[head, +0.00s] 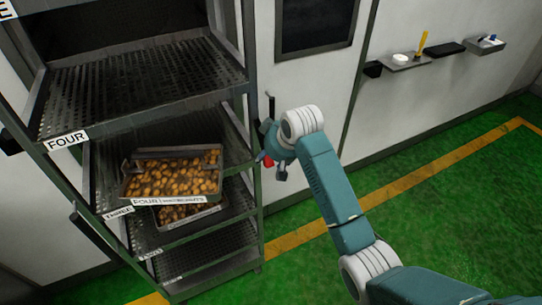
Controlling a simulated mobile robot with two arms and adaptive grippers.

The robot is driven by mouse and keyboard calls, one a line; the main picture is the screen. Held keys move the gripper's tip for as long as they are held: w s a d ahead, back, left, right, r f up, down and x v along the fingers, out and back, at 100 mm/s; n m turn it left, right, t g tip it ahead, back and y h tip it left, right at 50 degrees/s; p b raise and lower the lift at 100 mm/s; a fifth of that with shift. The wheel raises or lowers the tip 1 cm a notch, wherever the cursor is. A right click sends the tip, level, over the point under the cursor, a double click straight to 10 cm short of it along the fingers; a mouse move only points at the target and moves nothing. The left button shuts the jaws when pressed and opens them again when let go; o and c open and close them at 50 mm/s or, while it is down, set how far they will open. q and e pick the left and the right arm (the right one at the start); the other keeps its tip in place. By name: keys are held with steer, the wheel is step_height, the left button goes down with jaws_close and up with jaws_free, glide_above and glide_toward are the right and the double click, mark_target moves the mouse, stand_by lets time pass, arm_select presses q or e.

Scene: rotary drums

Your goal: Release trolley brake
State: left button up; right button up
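The trolley (252,120) is a tall grey metal rack with perforated shelves, standing upright at the left. A small red part (267,160) shows beside its right front post, partly hidden by my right gripper; I cannot tell for sure whether it is the brake. My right gripper (270,157) is at that post, close to the red part. Its dark fingers are small and partly covered by the wrist, so whether they are open or shut, or touch anything, is unclear. My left gripper is out of view.
Two trays of brown round pieces, the upper one (172,178) labelled FOUR, sit on the shelves. A wall ledge (405,63) with small items is at the upper right. Green floor (430,160) with a yellow line lies clear on the right.

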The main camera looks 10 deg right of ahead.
steer(key=v, duration=1.2)
